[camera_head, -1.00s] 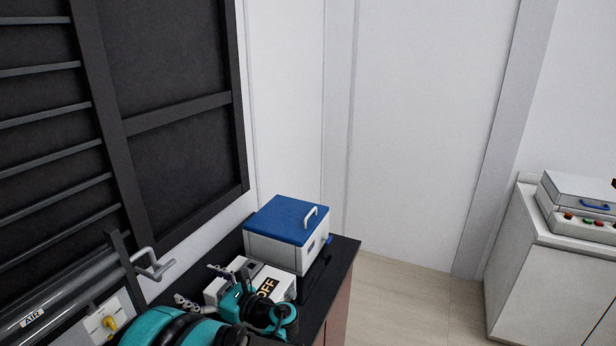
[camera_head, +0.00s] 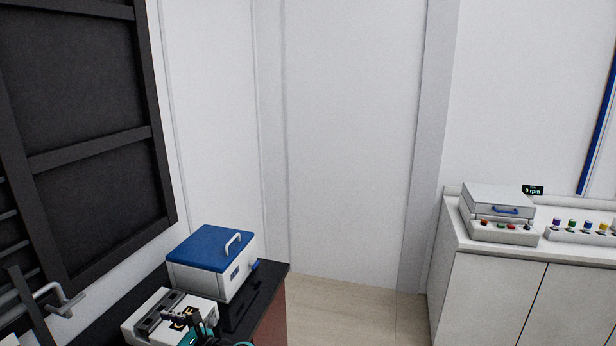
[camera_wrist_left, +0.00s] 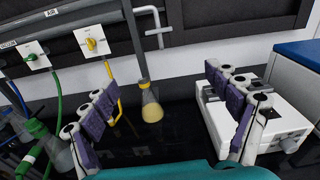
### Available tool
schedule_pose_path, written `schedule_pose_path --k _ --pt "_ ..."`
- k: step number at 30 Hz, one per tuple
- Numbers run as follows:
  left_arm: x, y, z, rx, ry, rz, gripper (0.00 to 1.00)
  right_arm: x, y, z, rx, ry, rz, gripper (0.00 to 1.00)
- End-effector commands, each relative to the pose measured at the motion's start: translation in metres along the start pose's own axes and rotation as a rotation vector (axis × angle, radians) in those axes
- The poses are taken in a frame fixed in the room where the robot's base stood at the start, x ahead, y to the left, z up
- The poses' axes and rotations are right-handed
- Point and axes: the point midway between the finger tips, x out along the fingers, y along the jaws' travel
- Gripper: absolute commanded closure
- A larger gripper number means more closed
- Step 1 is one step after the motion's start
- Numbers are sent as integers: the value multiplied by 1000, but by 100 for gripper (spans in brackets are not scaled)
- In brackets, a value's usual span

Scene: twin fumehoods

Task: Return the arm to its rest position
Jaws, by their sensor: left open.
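My left gripper (camera_wrist_left: 165,95) is open in the left wrist view, its two purple-padded fingers spread wide with nothing between the pads. The right-hand finger overlaps the white device (camera_wrist_left: 287,122) in that view; I cannot tell if they touch. In the head view, part of my left arm and gripper (camera_head: 203,328) shows at the bottom edge, in front of the white device with the OFF display (camera_head: 160,311). The rest of the arm is out of frame. My right gripper is in neither view.
A blue-lidded box (camera_head: 212,262) stands on the black counter (camera_head: 118,318) behind the device. A conical flask-like item (camera_wrist_left: 152,107) stands beyond the fingers. Valves (camera_wrist_left: 92,42) and hoses are at left. A white cabinet (camera_head: 490,296) bears a boxy instrument (camera_head: 497,208). Floor between is clear.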

Motion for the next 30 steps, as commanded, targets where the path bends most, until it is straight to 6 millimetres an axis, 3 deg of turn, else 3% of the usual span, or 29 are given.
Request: schedule_pose_path --k 10,17,23,30 --pt "-4 16 -15 -224 183 -14 12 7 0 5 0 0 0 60" --pt "-22 37 -38 -514 410 13 12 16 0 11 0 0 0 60" --pt "-69 70 -72 -952 736 149 12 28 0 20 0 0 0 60" --pt "-158 106 -110 -1532 1135 529 12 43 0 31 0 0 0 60"
